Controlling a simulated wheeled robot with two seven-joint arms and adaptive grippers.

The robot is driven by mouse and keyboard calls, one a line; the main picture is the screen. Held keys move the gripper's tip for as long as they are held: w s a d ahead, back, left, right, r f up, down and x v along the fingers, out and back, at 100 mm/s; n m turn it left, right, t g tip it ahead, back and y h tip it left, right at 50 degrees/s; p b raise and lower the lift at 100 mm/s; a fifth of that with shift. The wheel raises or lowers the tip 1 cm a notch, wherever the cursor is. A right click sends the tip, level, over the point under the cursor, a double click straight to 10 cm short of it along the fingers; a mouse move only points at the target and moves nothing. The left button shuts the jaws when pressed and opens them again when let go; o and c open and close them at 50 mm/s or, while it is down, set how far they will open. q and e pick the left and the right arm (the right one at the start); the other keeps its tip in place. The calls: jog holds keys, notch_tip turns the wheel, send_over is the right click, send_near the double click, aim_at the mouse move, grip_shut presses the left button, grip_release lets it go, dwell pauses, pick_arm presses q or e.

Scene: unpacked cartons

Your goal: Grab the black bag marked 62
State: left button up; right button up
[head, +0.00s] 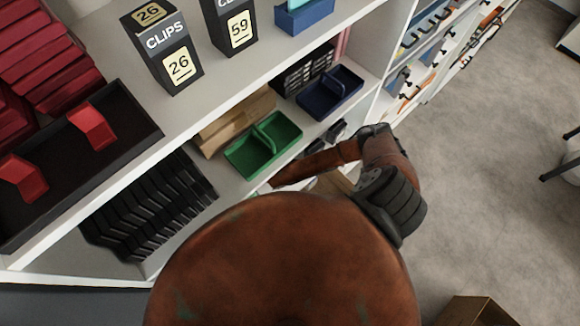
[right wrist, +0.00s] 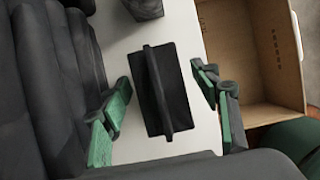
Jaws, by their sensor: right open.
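A black bag-like object (right wrist: 182,75) with a raised ridge along its middle stands on a pale surface in the right wrist view. No number shows on it from this side, so I cannot tell if it is marked 62. My right gripper (right wrist: 160,88) is open, its green-padded fingers on either side of the black object, with gaps between them and it. In the head view the right gripper is hidden; a brown arm of mine reaches toward the lower shelf. My left gripper is not in view.
The head view shows black CLIPS boxes marked 26 (head: 168,58) and 59 (head: 233,32), a green tray (head: 240,158) and a blue tray (head: 318,102).

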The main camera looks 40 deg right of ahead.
jog(key=x, duration=0.4)
jog(key=shift+f, duration=0.4)
jog(key=c, duration=0.7)
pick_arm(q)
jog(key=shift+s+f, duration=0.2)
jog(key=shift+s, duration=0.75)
pick_arm(e)
jog(key=c, duration=0.6)
